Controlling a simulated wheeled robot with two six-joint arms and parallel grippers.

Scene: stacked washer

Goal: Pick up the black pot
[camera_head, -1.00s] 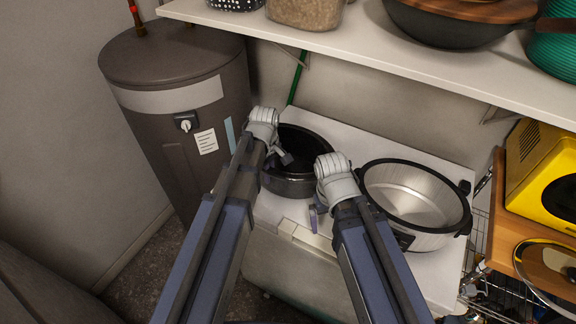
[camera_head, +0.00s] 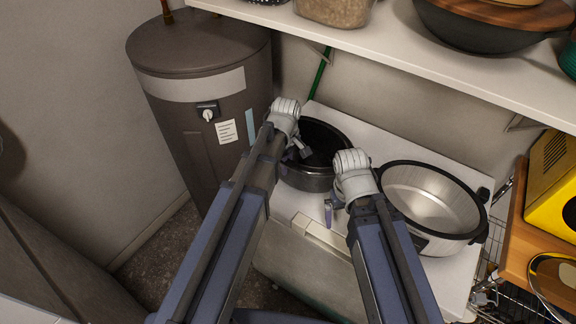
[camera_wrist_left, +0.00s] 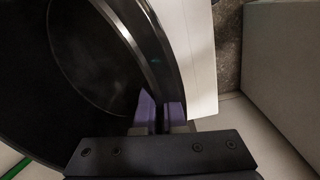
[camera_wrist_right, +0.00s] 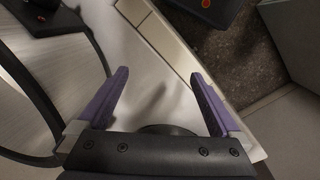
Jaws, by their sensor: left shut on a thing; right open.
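The black pot (camera_head: 320,145) stands on the white top of the appliance, in the middle of the head view. My left gripper (camera_head: 301,152) is at its left rim. The left wrist view shows the pot's dark inside and wall (camera_wrist_left: 95,60), with the purple fingers (camera_wrist_left: 158,112) shut on the wall, one inside and one outside. My right gripper (camera_head: 328,212) is over the white top, between the black pot and a silver pot. In the right wrist view the right gripper's purple fingers (camera_wrist_right: 158,95) are spread wide with nothing between them.
A silver pot with a black rim (camera_head: 435,200) stands on the right of the white top (camera_head: 300,205). A shelf (camera_head: 420,62) with bowls overhangs the back. A grey water heater (camera_head: 200,90) stands left. A wooden board with a yellow appliance (camera_head: 555,190) is at the right.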

